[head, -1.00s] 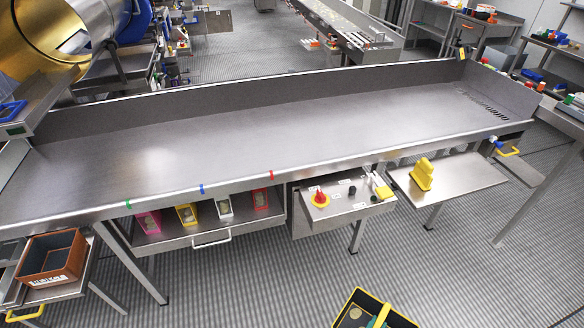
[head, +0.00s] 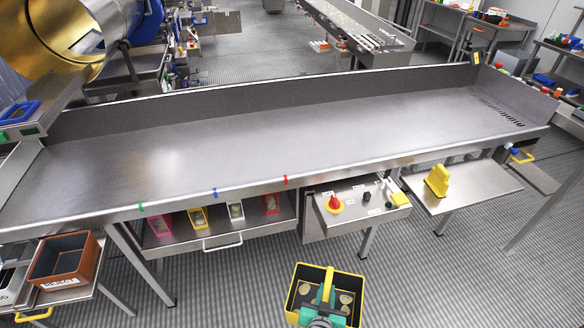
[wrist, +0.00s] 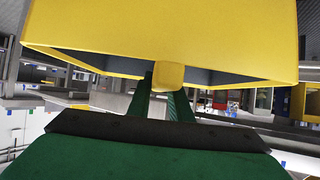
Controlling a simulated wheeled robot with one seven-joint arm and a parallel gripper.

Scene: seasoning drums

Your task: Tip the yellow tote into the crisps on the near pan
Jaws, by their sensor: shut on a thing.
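The yellow tote (head: 291,291) is at the bottom of the head view, out in front of the bench. It has a yellow rim, a dark inside and several pale round pieces in it. My gripper (head: 327,284), with green fingers, is shut on its yellow grip bar. In the wrist view the tote's yellow wall (wrist: 160,30) fills the top, and my gripper (wrist: 167,88) reaches the yellow grip beneath it. The tote looks about level. The long steel pan (head: 270,138) lies beyond it and looks bare; I see no crisps on it.
A brown bin (head: 64,262) stands on a side shelf at left. A drawer (head: 222,236) with small coloured holders and a control box (head: 360,205) with a red knob sit under the pan's near edge. A yellow object (head: 438,181) stands on a shelf at right. Floor around the tote is clear.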

